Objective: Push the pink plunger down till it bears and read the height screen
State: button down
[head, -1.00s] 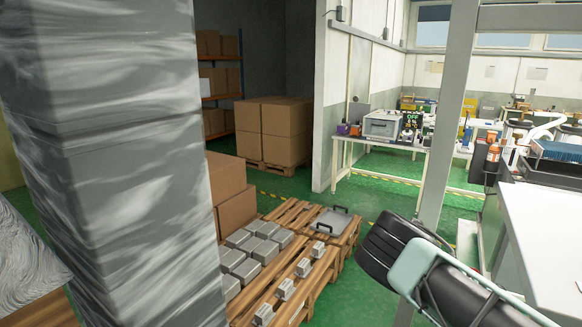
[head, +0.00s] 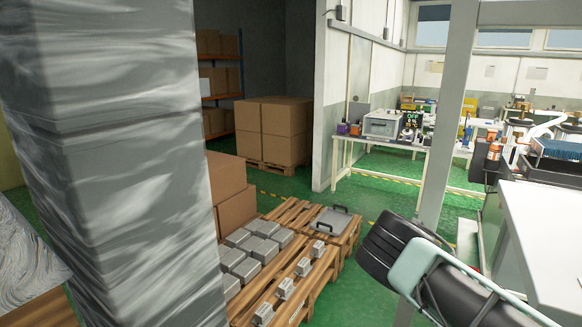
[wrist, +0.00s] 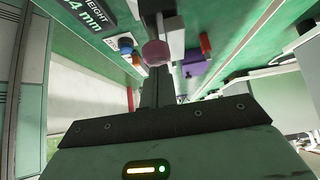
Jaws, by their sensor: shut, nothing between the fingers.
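My gripper (wrist: 156,76) is shut and empty in the wrist view, its dark fingers pointing up the picture. A pink round cap, which looks like the plunger (wrist: 155,52), shows at the far end of the fingers. Whether the fingertips touch it I cannot tell. Part of a dark height screen (wrist: 88,13) shows at the upper left. It is tilted and cut by the frame edge; "HEIGHT" and "4 mm" can be read, and any digits before the 4 are out of view. In the head view I cannot make out plunger or fingers.
Near the plunger are a blue knob (wrist: 125,45), a red block (wrist: 205,43) and a purple block (wrist: 193,66). In the head view, a wrapped stack (head: 120,160) stands at left, a pallet of grey blocks (head: 250,250) in front, and a white bench (head: 545,235) at right.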

jog(key=shift+r, duration=0.15)
notch_tip(320, 180, up, 9)
jog(key=p, duration=0.5)
dwell(0.4)
